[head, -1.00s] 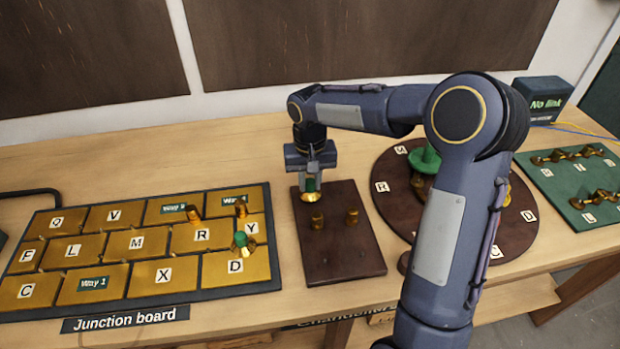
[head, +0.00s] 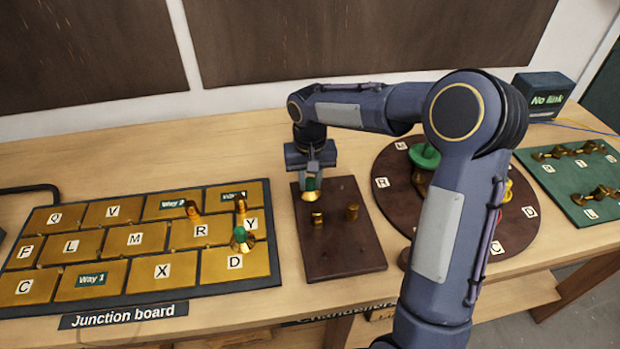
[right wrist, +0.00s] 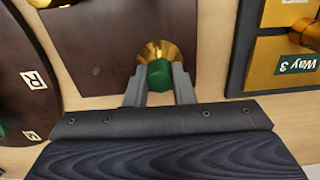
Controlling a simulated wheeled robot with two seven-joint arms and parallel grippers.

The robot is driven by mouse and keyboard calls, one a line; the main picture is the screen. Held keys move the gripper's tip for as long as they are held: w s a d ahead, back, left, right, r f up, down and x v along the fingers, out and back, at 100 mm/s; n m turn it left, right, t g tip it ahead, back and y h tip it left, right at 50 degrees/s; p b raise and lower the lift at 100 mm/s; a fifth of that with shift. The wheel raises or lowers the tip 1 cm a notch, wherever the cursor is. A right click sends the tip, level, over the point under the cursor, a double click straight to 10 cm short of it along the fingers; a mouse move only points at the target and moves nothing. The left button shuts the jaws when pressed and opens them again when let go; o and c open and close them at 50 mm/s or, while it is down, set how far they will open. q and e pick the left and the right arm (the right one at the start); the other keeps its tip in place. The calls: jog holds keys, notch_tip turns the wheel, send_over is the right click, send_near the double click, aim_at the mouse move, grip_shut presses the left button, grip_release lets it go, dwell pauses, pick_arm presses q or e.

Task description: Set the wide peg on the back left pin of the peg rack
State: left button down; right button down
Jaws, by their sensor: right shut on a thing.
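My right gripper (head: 313,178) is shut on a peg with a green top and a flared brass base (head: 309,196). The held peg also shows in the right wrist view (right wrist: 158,68), between the two fingertips. It is over the back left part of the dark brown peg rack (head: 345,255). It hides the back left pin, and I cannot tell whether the peg is seated on it or just above. Two short brass pieces stand on the rack, one at the left (head: 317,218) and one at the right (head: 352,212). My left gripper is out of view.
The junction board (head: 150,245) lies left of the rack, with a green-and-brass peg (head: 241,239) and brass pegs on it. A dark round board (head: 390,205) stands right of the rack, partly behind my right arm. A green board (head: 565,180) lies far right.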

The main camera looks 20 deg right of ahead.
aim_at(310, 180)
jog(key=c, duration=1.1)
grip_release()
jog(key=shift+c, duration=0.2)
notch_tip(310, 180, up, 7)
jog(key=shift+r, duration=0.4)
